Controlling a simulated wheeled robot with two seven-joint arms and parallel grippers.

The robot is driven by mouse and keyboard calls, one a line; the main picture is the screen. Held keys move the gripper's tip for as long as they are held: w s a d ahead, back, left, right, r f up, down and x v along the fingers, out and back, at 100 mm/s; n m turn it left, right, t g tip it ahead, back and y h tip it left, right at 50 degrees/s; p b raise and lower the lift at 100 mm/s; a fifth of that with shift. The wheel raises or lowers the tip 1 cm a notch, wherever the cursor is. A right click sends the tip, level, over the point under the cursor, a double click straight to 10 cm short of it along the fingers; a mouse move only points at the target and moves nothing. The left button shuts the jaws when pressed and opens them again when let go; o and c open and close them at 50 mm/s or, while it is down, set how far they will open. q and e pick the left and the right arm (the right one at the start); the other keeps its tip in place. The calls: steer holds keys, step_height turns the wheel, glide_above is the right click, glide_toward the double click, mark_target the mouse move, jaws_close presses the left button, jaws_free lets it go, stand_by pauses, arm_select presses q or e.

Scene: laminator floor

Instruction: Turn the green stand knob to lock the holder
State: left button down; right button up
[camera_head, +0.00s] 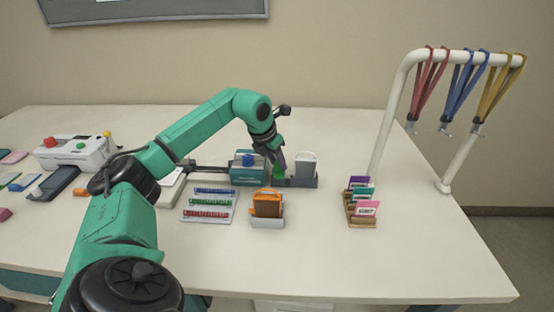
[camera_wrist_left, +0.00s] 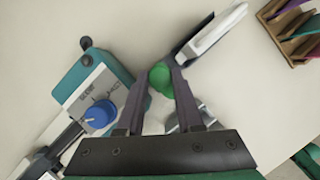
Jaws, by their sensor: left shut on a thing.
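The green stand knob (camera_head: 279,173) is on the grey stand (camera_head: 304,183), beside an upright pale holder (camera_head: 306,165). My left gripper (camera_head: 278,160) reaches down to the knob from above. In the left wrist view the green knob (camera_wrist_left: 160,77) sits between the two fingertips, and the gripper (camera_wrist_left: 165,82) is shut on it. The holder (camera_wrist_left: 214,32) shows there just past the right finger. The fingers hide part of the knob and stand, and I cannot tell how far the knob is turned. My right gripper is not in view.
A teal device (camera_head: 248,176) with a blue knob (camera_wrist_left: 100,114) stands close left of the stand. An orange card holder (camera_head: 267,204) and a rack of coloured strips (camera_head: 208,205) are in front. A card rack (camera_head: 361,205) and lanyard rail (camera_head: 398,85) stand right. The front right table is clear.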

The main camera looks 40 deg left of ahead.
arm_select(q)
steer(key=n+y+p, duration=0.1)
steer(key=n, duration=0.2)
steer(key=shift+d+r+p, duration=0.1)
steer(key=shift+r+p, duration=0.1)
steer(key=shift+p, duration=0.1)
steer(key=n, duration=0.2)
steer(key=n+y+p, duration=0.1)
steer(key=shift+w+d+n+g+y, duration=0.1)
steer(key=shift+n+g+y, duration=0.2)
steer(key=shift+n, duration=0.1)
steer(key=n, duration=0.2)
steer(key=n+g+y+p, duration=0.1)
steer(key=n, duration=0.2)
steer(key=shift+w+d+n+g, duration=0.1)
steer(key=shift+n+g, duration=0.2)
steer(key=shift+w+f+n+g+y, duration=0.1)
steer(key=shift+n+g+y, duration=0.2)
steer(key=shift+n, duration=0.7)
steer(key=shift+n+g+y, duration=0.2)
steer(key=shift+n+g, duration=0.2)
steer(key=shift+n, duration=0.6)
steer(key=c, duration=0.6)
jaws_free()
steer(key=shift+o, duration=0.2)
